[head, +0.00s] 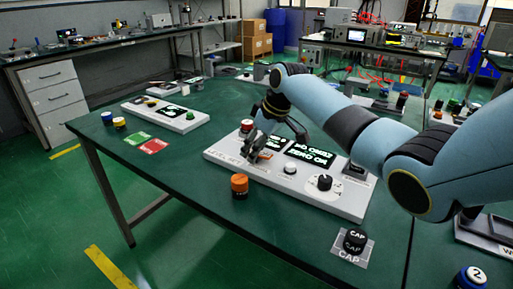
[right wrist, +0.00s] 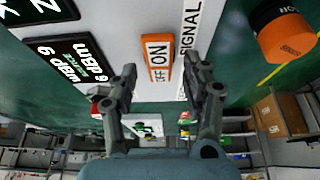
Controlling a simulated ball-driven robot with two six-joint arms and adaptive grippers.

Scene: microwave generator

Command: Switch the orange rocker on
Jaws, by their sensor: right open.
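The orange rocker (right wrist: 158,58), with a white face marked OFF and ON, is set in a white generator panel (right wrist: 192,20). In the head view the white panel (head: 338,205) lies on the green table, and my gripper largely covers the rocker's area. My right gripper (head: 258,150) is over the panel's left part. In the right wrist view my right gripper (right wrist: 160,76) is open and empty, its fingertips on either side of the rocker's near end. I cannot tell whether they touch the panel. My left gripper is out of view.
An orange-topped cylinder (head: 239,185) stands on the table in front of the panel. The panel also carries lit displays (head: 312,154) and a dial (head: 325,182). A black cap (head: 355,240) stands at the front right.

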